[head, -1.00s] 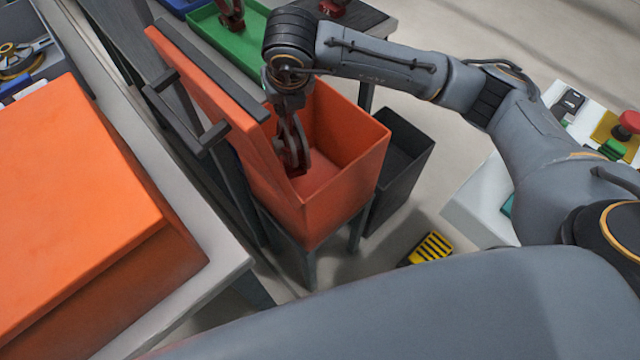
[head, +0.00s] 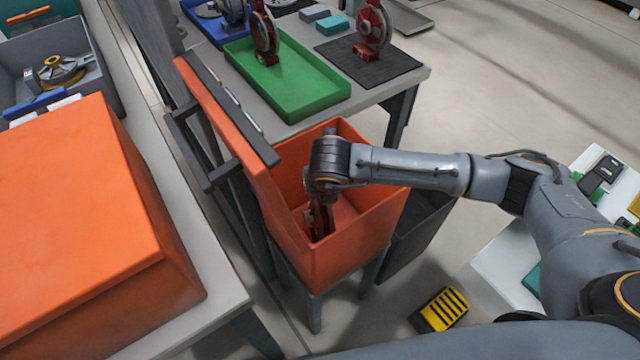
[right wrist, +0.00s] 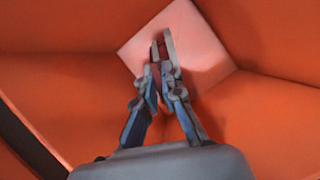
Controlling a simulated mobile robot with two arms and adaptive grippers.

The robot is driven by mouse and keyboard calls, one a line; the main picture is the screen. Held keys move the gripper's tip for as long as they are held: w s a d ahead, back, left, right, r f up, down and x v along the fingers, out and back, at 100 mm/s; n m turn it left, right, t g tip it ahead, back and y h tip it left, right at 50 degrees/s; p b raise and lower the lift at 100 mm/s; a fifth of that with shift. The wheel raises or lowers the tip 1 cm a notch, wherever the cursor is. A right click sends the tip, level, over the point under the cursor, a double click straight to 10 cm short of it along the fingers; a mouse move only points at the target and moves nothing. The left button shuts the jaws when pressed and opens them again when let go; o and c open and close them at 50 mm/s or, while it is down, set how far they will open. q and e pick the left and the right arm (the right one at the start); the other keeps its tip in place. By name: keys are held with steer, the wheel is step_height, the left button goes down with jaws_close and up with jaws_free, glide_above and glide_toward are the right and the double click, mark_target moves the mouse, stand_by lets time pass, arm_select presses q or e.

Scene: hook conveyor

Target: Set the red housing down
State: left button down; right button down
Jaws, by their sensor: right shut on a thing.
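My right gripper (head: 319,222) reaches down into the open orange bin (head: 375,215). In the right wrist view its two fingertips (right wrist: 161,47) are close together over the pale bin floor, with a small dark red piece, the red housing (right wrist: 155,52), between them. Most of the housing is hidden by the fingers, and I cannot tell whether it touches the floor. One red part with a grey ring (head: 265,35) stands in the green tray (head: 290,100). Another red part (head: 373,30) stands on the dark mat (head: 405,68). My left gripper is not in view.
A dark bin (head: 425,235) stands right of the orange bin. A yellow-and-black striped block (head: 439,310) lies on the floor. The orange bin's raised back panel (head: 225,140) is close to my arm.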

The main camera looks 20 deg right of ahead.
steer(key=shift+f, duration=1.3)
steer(key=shift+f, duration=0.15)
steer(key=c, duration=1.5)
jaws_free()
steer(key=v, duration=1.2)
steer(key=shift+s+b, duration=0.1)
steer(key=shift+b, duration=0.3)
